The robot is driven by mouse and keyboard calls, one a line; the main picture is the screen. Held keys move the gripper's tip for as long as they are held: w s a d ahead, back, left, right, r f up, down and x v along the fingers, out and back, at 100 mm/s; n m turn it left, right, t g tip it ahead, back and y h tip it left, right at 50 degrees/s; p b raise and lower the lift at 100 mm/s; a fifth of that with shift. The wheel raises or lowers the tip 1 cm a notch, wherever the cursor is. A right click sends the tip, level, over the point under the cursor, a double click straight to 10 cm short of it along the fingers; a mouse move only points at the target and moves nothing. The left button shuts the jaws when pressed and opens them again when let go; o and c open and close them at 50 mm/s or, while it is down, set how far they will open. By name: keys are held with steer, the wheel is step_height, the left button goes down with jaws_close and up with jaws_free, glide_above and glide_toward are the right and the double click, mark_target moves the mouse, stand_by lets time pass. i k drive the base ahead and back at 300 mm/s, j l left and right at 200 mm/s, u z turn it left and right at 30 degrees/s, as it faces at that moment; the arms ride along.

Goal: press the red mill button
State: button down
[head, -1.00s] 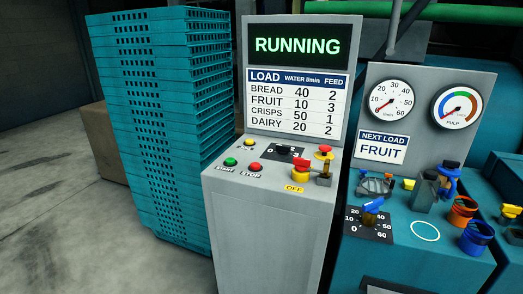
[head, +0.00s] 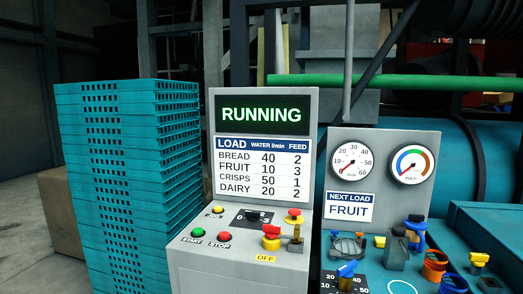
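The grey control cabinet (head: 190,266) stands in the middle of the head view. Its sloped top carries a red button (head: 224,237) labelled STOP, beside a green button (head: 198,232) labelled START. A small yellow button (head: 217,209) sits behind them. To the right are a red-topped yellow switch (head: 271,232), with an OFF label in front, and a red-capped yellow post (head: 294,213). A black dial (head: 255,216) lies behind STOP. My gripper is not in view, and nothing visibly touches the buttons.
A tall stack of teal crates (head: 130,180) stands close left of the cabinet. On the right, a teal console holds a blue-handled valve (head: 346,270), two gauges (head: 352,165) and a NEXT LOAD FRUIT sign (head: 349,206). A green pipe (head: 400,82) crosses behind.

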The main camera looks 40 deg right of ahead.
mark_target(224, 235)
steer(key=i+j, duration=0.15)
steer(key=i, duration=0.2)
steer(key=i+j, duration=0.2)
steer(key=i, duration=0.2)
steer(key=i+j, duration=0.15)
steer(key=i, duration=0.2)
steer(key=z, duration=1.5)
